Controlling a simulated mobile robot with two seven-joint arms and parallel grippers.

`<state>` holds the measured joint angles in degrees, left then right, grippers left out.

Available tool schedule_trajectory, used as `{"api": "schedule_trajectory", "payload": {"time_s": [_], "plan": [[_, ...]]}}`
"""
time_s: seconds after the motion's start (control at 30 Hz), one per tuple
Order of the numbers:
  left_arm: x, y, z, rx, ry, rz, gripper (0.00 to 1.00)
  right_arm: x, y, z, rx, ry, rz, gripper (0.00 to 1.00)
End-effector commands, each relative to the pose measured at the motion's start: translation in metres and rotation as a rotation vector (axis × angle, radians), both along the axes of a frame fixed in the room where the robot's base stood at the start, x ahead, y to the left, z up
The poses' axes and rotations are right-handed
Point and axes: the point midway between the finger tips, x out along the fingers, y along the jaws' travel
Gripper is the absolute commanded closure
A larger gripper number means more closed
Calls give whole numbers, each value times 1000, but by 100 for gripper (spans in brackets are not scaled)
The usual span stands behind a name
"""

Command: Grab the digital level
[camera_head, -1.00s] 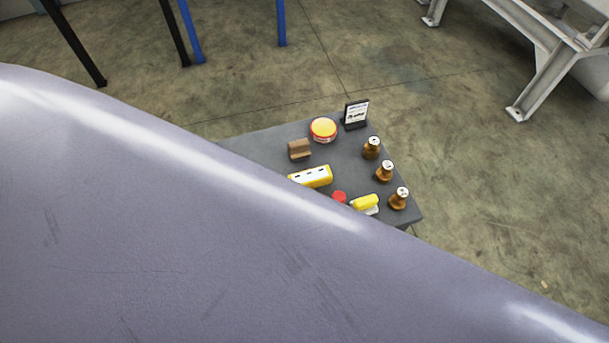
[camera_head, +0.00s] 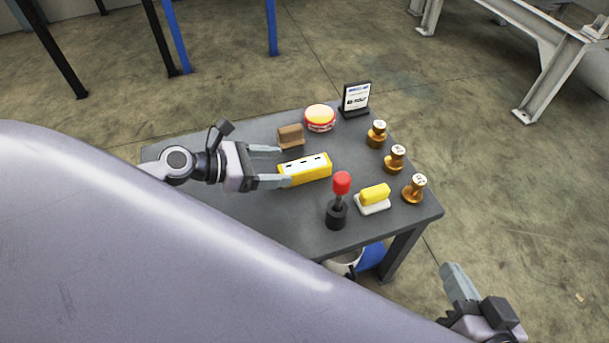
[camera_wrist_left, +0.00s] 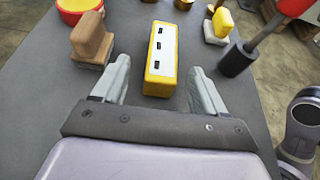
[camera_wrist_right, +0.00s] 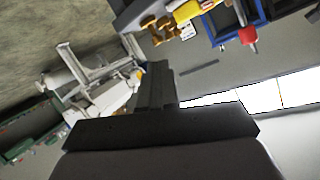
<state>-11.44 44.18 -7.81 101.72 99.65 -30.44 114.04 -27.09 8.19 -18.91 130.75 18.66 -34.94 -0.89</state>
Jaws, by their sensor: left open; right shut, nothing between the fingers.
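The digital level (camera_head: 306,170) is a yellow bar with a white top face and dark slots, lying on the grey table (camera_head: 273,220). My left gripper (camera_head: 269,166) is open at the level's left end. In the left wrist view the near part of the level (camera_wrist_left: 162,60) shows between the spread fingers (camera_wrist_left: 159,70), with a gap on each side. How high the fingers are above the table is hard to tell. My right gripper (camera_head: 458,282) is shut and empty, off the table's front right corner; its fingers (camera_wrist_right: 155,85) also show in the right wrist view.
A brown block (camera_head: 290,137) stands close by the left gripper's far finger. A red-handled tool in a black holder (camera_head: 337,213), a yellow piece on a white base (camera_head: 373,198), several brass weights (camera_head: 395,159), a red-yellow round object (camera_head: 320,118) and a sign (camera_head: 355,99) surround the level.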

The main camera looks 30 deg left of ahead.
Motion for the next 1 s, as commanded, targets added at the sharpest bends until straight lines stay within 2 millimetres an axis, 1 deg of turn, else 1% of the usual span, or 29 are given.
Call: {"api": "schedule_trajectory", "payload": {"time_s": [0.23,0.4,0.6,0.73,0.93,0.97,1.0], "plan": [[13,-12,-8,1,-2,0,28,0,0,-2,4,-13,3,100],[26,-26,-16,2,-6,-1,28,-1,-5,-6,-26,-49,-8,100],[41,-40,-24,0,-3,0,28,-1,-11,-4,-58,-89,-19,100],[44,-44,-26,2,-2,0,28,-1,-12,-2,-63,-100,-23,100],[44,-44,-25,3,-1,0,28,-1,-12,-1,-63,-103,-23,100],[44,-44,-25,3,-1,0,31,-1,-12,-1,-63,-103,-23,100],[44,-44,-25,3,-1,0,44,-1,-12,-1,-64,-103,-24,100]]}}
